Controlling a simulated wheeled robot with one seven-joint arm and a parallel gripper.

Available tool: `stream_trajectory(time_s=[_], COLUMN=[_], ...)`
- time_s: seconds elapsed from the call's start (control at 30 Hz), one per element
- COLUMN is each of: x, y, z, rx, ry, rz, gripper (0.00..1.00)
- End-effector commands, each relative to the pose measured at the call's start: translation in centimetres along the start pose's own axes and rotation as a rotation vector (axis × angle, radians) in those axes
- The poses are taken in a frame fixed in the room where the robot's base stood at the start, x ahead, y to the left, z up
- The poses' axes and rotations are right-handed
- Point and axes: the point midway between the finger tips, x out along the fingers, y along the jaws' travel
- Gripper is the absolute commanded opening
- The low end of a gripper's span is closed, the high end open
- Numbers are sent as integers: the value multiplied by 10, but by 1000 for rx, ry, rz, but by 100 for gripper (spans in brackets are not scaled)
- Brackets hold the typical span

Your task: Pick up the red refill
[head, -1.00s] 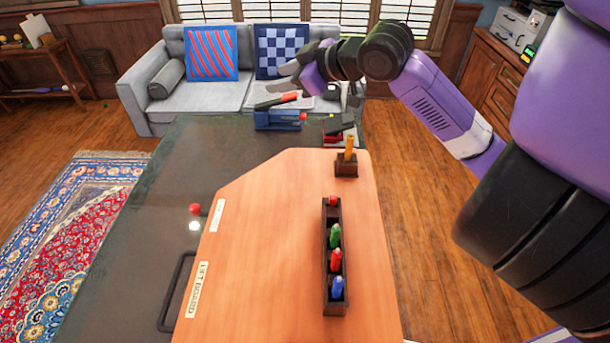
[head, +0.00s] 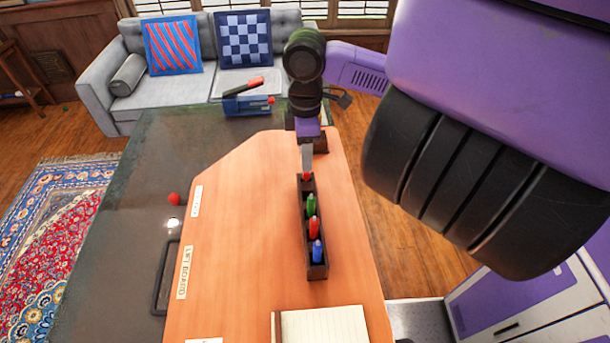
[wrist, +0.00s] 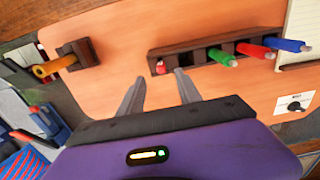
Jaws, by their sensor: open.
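A dark rack (head: 319,271) stands on the orange board. It holds a green refill (head: 311,205), a tall red refill (head: 315,228) and a blue refill (head: 317,251), all with pale tips; in the wrist view the tall red one (wrist: 255,50) is between green and blue. A shorter red piece (wrist: 160,68) sits low in the rack's end slot, mostly sunk; I cannot tell if it is a refill. My gripper (wrist: 160,77) is open and empty, pointing at that far end slot. The short red piece appears between its fingertips in the wrist view. My gripper partly hides it in the head view.
A small dark stand (wrist: 84,52) with an orange-yellow refill (wrist: 52,67) is near the rack. A notepad (head: 325,328) lies at the board's near edge.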

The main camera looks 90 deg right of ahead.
Motion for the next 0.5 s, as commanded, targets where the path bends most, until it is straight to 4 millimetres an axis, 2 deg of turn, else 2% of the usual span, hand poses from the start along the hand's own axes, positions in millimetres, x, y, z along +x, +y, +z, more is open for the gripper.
stream_trajectory(time_s=[0.3,0.5], x=[41,50], y=[-4,-4], z=[1,0], rx=[2,0], ry=[2,3], rz=[-2,1], gripper=[41,41])
